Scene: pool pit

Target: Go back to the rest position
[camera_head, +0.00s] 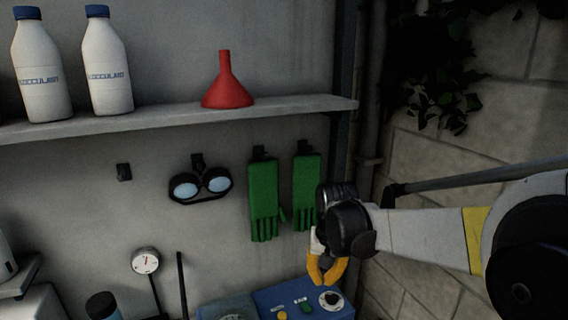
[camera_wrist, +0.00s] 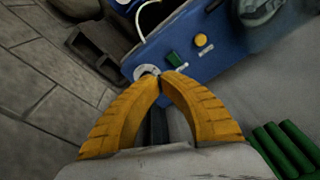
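My gripper (camera_head: 327,279) has yellow fingers and hangs at the lower right in the head view, in front of the wall. In the wrist view its two fingertips (camera_wrist: 161,76) come together with nothing visible between them. Just past the tips is a blue control box (camera_wrist: 205,35) with a round dial, a green switch (camera_wrist: 174,59) and a yellow button (camera_wrist: 201,40). In the head view the box (camera_head: 262,299) lies below the gripper, and its black knob (camera_head: 331,299) is close under the fingertips. I cannot tell whether the tips touch it.
Green gloves (camera_head: 264,198) hang left of my wrist, with goggles (camera_head: 201,186) further left. A shelf (camera_head: 200,118) above holds a red funnel (camera_head: 228,84) and two white bottles (camera_head: 105,65). A gauge (camera_head: 145,261) stands lower left. A stone wall (camera_head: 430,150) is at right.

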